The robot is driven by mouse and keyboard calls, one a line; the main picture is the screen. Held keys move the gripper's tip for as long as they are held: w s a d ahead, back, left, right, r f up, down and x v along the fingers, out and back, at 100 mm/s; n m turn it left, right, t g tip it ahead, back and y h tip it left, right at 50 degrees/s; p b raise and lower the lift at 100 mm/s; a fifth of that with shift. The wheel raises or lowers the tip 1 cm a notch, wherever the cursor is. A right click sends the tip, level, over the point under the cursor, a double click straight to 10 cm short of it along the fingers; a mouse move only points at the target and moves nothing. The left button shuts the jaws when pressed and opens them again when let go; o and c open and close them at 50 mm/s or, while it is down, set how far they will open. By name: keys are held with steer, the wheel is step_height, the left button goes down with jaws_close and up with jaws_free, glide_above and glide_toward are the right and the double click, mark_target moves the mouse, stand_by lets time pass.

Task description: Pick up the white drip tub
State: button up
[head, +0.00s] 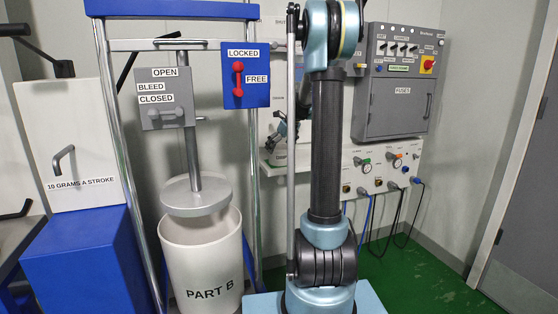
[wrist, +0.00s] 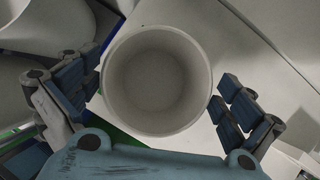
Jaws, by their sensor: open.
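The white drip tub (wrist: 157,125) shows in the wrist view as a round, empty, open-topped cup seen from above. My gripper (wrist: 156,88) is open, with one blue-padded finger on the left of the tub and one on the right. A small gap shows between the right finger and the tub wall; the left finger is very close to the rim, and I cannot tell whether it touches. In the head view I cannot make out the tub; my arm column stands in front of that area.
In the head view, a white PART B drum (head: 205,265) stands under a grey plate on a rod. A blue lever panel (head: 245,76) and a grey valve panel (head: 167,105) hang above. A fuse cabinet (head: 400,85) is at the right. Green floor (head: 440,285) is clear there.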

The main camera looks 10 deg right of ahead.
steer(key=shift+x, duration=2.55)
steer(key=shift+s+d+f, duration=0.1)
steer(key=shift+s+f, duration=0.05)
steer(key=c, duration=0.9)
